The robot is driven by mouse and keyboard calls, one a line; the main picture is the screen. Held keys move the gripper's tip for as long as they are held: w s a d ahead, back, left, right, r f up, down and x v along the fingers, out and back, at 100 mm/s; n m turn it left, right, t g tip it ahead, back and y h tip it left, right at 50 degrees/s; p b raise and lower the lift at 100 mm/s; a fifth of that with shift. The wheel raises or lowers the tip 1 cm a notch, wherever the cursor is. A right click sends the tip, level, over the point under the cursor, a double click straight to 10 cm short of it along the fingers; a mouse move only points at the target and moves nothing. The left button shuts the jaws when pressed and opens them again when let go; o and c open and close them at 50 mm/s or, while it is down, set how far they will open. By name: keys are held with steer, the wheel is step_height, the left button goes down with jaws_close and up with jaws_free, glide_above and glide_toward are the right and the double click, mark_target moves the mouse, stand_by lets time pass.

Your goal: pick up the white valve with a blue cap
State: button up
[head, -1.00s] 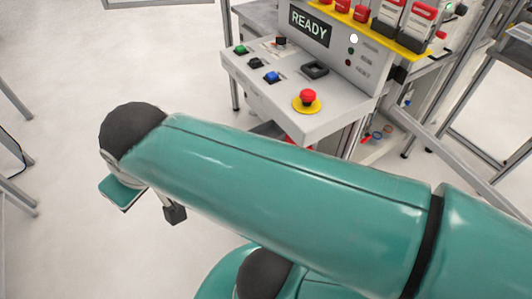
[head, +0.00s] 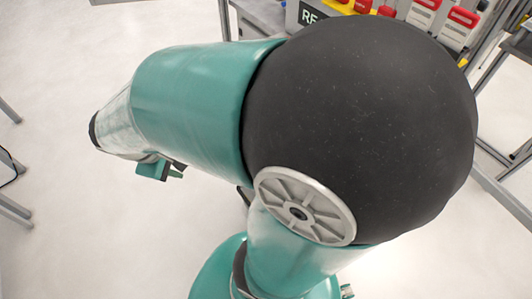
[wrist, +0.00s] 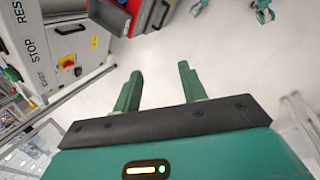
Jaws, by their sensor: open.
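I cannot make out a white valve with a blue cap in either view. My gripper (wrist: 160,72) shows in the wrist view with its two green fingers apart and nothing between them. Bare pale floor shows beyond the fingertips. In the head view my own teal arm and its large black joint fill the middle and hide much of the scene.
A grey control box with a red button on yellow (wrist: 68,63) stands at the left of the wrist view. A red container (wrist: 151,14) is at the top.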

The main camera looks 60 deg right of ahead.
steer(key=s+d+f+n+g+h, duration=0.1)
steer(key=d+f+n+g+h, duration=0.55)
steer(key=d+f, duration=0.95)
steer(key=s+d+f+n+t+h, duration=0.2)
steer(key=s+f+n+t, duration=0.15)
steer(key=f+n, duration=0.45)
steer(key=s+d+f+n+t+h, duration=0.15)
steer(key=s+f+n, duration=0.25)
steer(key=f+n, duration=0.5)
steer(key=d+f, duration=0.1)
steer(key=d, duration=0.1)
steer(key=d+f+m, duration=0.1)
steer(key=d, duration=0.2)
steer(key=d+f+m, duration=0.1)
steer(key=d+f, duration=0.1)
steer(key=shift+d+m+t, duration=0.2)
steer(key=shift+m+t, duration=0.05)
steer(key=shift+w+x, duration=0.1)
steer(key=shift+x, duration=1.45)
steer(key=shift+w+x, duration=0.15)
steer(key=shift+x, duration=1.35)
steer(key=shift+r, duration=0.1)
steer(key=c, duration=0.7)
steer(key=shift+c, duration=0.2)
steer(key=shift+r, duration=0.1)
